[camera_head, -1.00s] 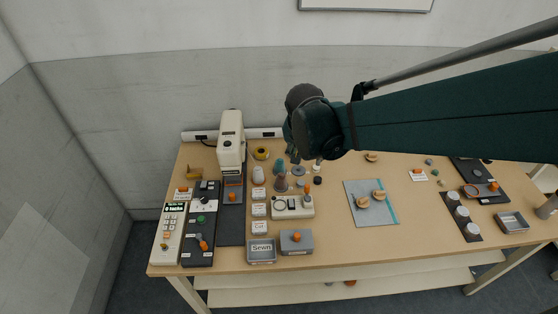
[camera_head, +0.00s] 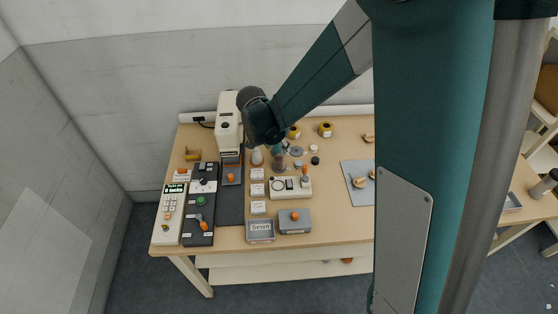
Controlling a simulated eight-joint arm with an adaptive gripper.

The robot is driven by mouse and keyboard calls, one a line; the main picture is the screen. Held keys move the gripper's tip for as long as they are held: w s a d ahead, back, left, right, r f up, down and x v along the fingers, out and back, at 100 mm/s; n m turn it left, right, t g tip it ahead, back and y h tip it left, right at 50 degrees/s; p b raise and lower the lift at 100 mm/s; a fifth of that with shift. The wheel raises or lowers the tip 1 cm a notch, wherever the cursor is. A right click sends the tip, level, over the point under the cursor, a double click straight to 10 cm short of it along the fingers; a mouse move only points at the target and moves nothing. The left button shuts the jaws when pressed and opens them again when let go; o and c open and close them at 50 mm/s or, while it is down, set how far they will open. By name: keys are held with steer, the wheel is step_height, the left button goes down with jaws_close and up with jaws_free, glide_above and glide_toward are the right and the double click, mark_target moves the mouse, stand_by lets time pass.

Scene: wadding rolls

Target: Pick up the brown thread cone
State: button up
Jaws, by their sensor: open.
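A brown thread cone (camera_head: 279,163) stands upright on the table, right of a paler cone (camera_head: 257,157). Its upper part looks darker and greenish, and I cannot tell whether that is a second cone behind it. My gripper (camera_head: 277,143) is at the end of the dark wrist, just above and behind the brown cone in the picture. Its fingers are small and mostly hidden by the wrist. It is open, and I see nothing held in it. I cannot tell whether it touches the cone.
A cream machine (camera_head: 228,118) stands at the left back. Small labelled boxes (camera_head: 257,190), a cream device (camera_head: 290,188) and grey bins (camera_head: 260,231) lie in front of the cones. My arm hides the table's right part.

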mark_target(279, 155)
steer(key=f, duration=0.1)
steer(key=a, duration=0.1)
steer(key=w+f, duration=0.1)
steer(key=shift+a+f+m, duration=0.25)
steer(key=shift+f+m, duration=0.05)
steer(key=shift+f, duration=0.05)
steer(key=shift+x, duration=1.25)
steer(key=shift+d+f, duration=0.1)
steer(key=shift+f, duration=0.05)
steer(key=shift+x, duration=2.45)
steer(key=shift+s, duration=0.15)
steer(key=shift+c, duration=0.2)
steer(key=c, duration=0.9)
